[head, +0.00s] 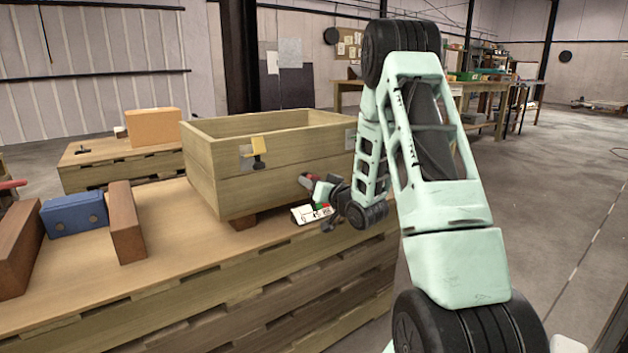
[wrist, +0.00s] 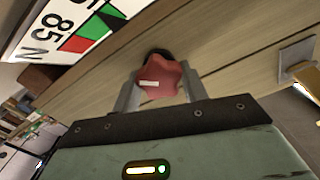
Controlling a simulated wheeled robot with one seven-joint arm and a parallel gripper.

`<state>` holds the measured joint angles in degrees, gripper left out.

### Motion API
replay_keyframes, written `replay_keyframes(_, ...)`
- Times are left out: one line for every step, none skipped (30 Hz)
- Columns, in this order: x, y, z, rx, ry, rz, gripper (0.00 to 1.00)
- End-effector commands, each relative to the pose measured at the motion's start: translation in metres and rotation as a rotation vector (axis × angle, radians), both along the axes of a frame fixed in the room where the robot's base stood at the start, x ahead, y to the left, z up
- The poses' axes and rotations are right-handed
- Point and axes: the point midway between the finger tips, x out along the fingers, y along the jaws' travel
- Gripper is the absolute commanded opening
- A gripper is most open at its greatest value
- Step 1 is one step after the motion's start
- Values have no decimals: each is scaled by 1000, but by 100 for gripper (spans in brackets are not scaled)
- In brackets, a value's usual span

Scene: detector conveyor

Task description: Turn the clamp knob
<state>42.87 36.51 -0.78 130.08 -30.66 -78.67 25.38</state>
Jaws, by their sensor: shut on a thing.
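The clamp knob (wrist: 160,80) is a red lobed knob with a white mark. In the wrist view it sits between the two fingers of my gripper (wrist: 158,90), which is shut on it. The knob stands at the side of the wooden crate (head: 225,165). In the head view the knob (head: 307,181) shows small beside my gripper (head: 318,186) at the crate's right part. A card with "85 N" and red and green fields (wrist: 68,30) is close by at upper left in the wrist view; it also shows in the head view (head: 310,214).
A yellow latch on a metal plate (head: 258,150) is on the crate's near side. A blue box (head: 75,214) lies between brown blocks (head: 125,222) on the wooden table (head: 180,255) at left.

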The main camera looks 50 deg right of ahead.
Motion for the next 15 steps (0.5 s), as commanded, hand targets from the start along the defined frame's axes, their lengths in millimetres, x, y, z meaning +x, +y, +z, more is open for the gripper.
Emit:
replay_keyframes(-1,0,0,20,-1,-1,20)
replay_keyframes(-1,0,0,29,-3,-1,20)
replay_keyframes(-1,0,0,40,-6,-1,20)
replay_keyframes(-1,0,0,47,-8,-1,20)
replay_keyframes(-1,0,-1,53,-9,-1,20)
replay_keyframes(-1,0,-1,59,-11,-1,20)
replay_keyframes(-1,0,-1,62,-11,-1,20)
replay_keyframes(-1,0,-1,65,-12,-1,20)
replay_keyframes(-1,0,-1,68,-13,-1,20)
replay_keyframes(-1,0,-1,70,-13,-1,20)
replay_keyframes(-1,0,-1,71,-13,-1,20)
replay_keyframes(-1,0,-2,71,-13,-1,20)
replay_keyframes(-1,0,-2,71,-13,-1,20)
replay_keyframes(-1,0,-2,71,-13,-1,20)
replay_keyframes(-1,0,-2,71,-13,-1,20)
